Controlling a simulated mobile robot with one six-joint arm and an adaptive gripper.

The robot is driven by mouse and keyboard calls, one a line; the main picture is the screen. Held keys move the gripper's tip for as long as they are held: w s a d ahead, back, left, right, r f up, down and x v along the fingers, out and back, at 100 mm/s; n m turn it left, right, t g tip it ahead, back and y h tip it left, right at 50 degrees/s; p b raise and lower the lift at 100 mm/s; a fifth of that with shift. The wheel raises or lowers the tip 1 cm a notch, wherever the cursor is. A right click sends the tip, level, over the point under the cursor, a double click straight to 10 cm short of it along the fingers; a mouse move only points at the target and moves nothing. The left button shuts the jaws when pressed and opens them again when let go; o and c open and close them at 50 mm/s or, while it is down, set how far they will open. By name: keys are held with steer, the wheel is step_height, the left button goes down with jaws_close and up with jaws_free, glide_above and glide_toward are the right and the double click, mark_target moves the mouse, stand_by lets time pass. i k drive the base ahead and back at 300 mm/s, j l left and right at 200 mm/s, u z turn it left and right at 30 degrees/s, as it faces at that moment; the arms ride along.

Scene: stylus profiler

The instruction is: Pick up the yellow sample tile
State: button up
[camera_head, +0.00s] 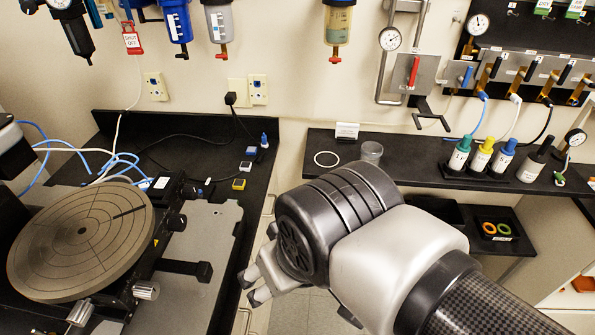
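The yellow sample tile (239,184) is a small flat block with a dark edge. It lies on the black bench top near its right edge, to the right of the round stage. It is the nearest of a short row of small tiles. My gripper (253,287) is below and slightly right of the tile in the picture, past the bench's right edge and apart from the tile. Its two grey fingertips show a gap with nothing seen between them. My wrist hides part of the gripper.
A blue tile (246,167) and a pale-topped tile (251,151) lie just behind the yellow one. The large round stage (80,240) and its black rail stand at left. A dark shelf (420,172) holds several bottles at right. Cables cross the bench behind the tiles.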

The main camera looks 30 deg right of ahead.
mark_target(239, 184)
steer(key=z, duration=0.3)
steer(key=i+l+u, duration=0.25)
steer(key=i+l, duration=0.8)
